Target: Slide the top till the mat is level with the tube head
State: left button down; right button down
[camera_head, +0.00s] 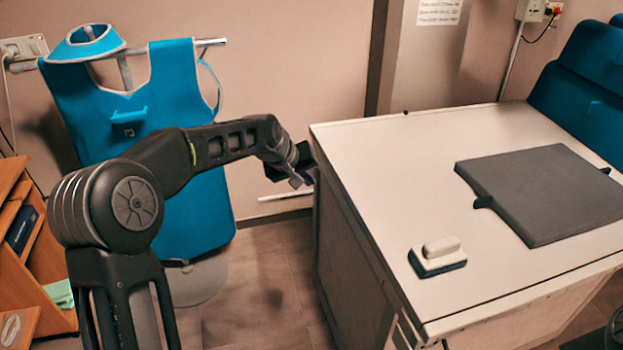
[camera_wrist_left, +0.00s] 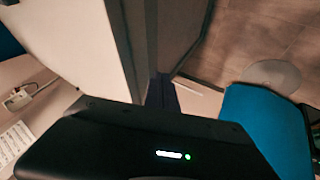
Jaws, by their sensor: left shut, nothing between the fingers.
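The table top (camera_head: 385,190) is a pale flat slab on a boxy base. The dark grey mat (camera_head: 545,190) lies flat on its right part, with small dark tabs at its sides. My left gripper (camera_head: 306,178) is at the table's far left edge, just outside it and about level with the top; I cannot tell if it touches. It is shut and empty. In the left wrist view the dark gripper housing (camera_wrist_left: 165,150) fills the bottom, with the table's pale panel (camera_wrist_left: 75,45) above it. No tube head shows in either view. My right gripper is not in view.
A white block with a dark blue base (camera_head: 437,257) sits on the top, left of the mat. A blue apron (camera_head: 205,190) hangs on a stand behind my left arm. A wooden shelf (camera_head: 15,230) is at the far left. Floor (camera_head: 265,290) is clear between stand and table.

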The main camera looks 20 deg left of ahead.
pick_arm(q)
jog(key=d+v, duration=0.1)
jog(key=v, duration=0.8)
jog(key=shift+w+a+r, duration=0.2)
jog(key=s+d+f+m+p, duration=0.15)
jog(key=d+f, duration=0.25)
jog(key=f, duration=0.4)
jog(key=s+d+f+m+h, duration=0.15)
jog(key=d+f, duration=0.25)
jog(key=f, duration=0.4)
jog(key=s+d+f+y+p, duration=0.15)
jog(key=d+f, duration=0.25)
jog(key=f, duration=0.4)
jog(key=s+d+f+g+p, duration=0.1)
jog(key=s+d+f+g, duration=0.1)
jog(key=s, duration=0.8)
jog(key=s+d+f+m+g+h+p, duration=0.1)
jog(key=s+d+f+g, duration=0.1)
jog(key=s+d+f, duration=0.2)
jog(key=s+d+f+g+h+p, duration=0.1)
jog(key=s+d+f, duration=0.3)
jog(key=s+f, duration=0.4)
jog(key=s+g, duration=0.1)
jog(key=s, duration=0.6)
jog(key=shift+s+f, duration=0.2)
jog(key=shift+s, duration=0.15)
jog(key=shift+d, duration=0.15)
